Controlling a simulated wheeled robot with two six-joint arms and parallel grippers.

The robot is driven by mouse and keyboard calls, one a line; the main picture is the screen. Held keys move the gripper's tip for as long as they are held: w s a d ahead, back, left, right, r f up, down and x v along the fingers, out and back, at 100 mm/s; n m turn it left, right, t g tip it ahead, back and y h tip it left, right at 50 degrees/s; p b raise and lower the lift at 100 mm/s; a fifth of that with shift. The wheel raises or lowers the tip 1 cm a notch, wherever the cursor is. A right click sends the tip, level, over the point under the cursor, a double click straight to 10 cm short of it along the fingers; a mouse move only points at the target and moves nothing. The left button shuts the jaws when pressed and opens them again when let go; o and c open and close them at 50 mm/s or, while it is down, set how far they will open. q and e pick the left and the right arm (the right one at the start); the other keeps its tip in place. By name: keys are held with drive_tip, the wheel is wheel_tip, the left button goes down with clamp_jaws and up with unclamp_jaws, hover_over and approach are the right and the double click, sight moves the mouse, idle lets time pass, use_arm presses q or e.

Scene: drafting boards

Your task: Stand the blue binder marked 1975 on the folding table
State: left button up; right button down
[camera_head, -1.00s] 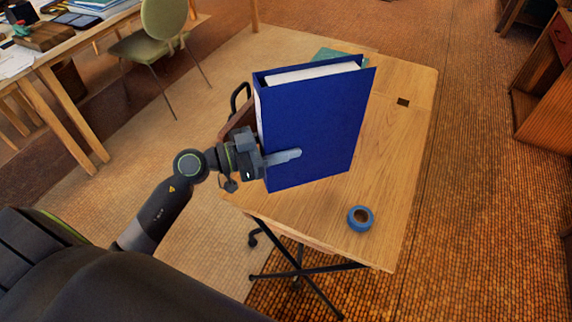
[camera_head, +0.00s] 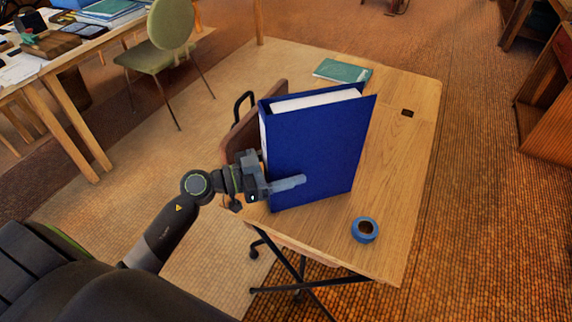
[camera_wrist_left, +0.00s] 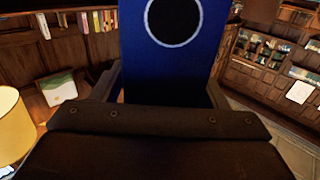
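The blue binder (camera_head: 318,145) is upright over the near left part of the wooden folding table (camera_head: 400,165), with white pages showing at its top. My left gripper (camera_head: 285,184) is shut on the lower part of the binder, with one finger lying across its broad face. I cannot tell for sure whether the binder's bottom edge touches the tabletop. In the left wrist view the blue binder (camera_wrist_left: 205,50) stands between the fingers, with a dark round finger hole ringed in white. No 1975 mark is readable. My right gripper is not in view.
A roll of blue tape (camera_head: 364,230) lies near the table's front edge. A teal book (camera_head: 342,71) lies at its far end. A brown chair (camera_head: 250,125) stands against the table's left side. A green chair (camera_head: 170,40) and a desk are at the upper left.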

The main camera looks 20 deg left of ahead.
use_arm(q)
drive_tip(key=shift+r, duration=0.1)
drive_tip(key=b+v, duration=0.1)
drive_tip(key=v, duration=0.8)
drive_tip(key=shift+s+a, duration=0.1)
drive_tip(key=shift+s, duration=0.05)
drive_tip(key=v, duration=0.2)
drive_tip(key=shift+s+a, duration=0.2)
idle(0.4)
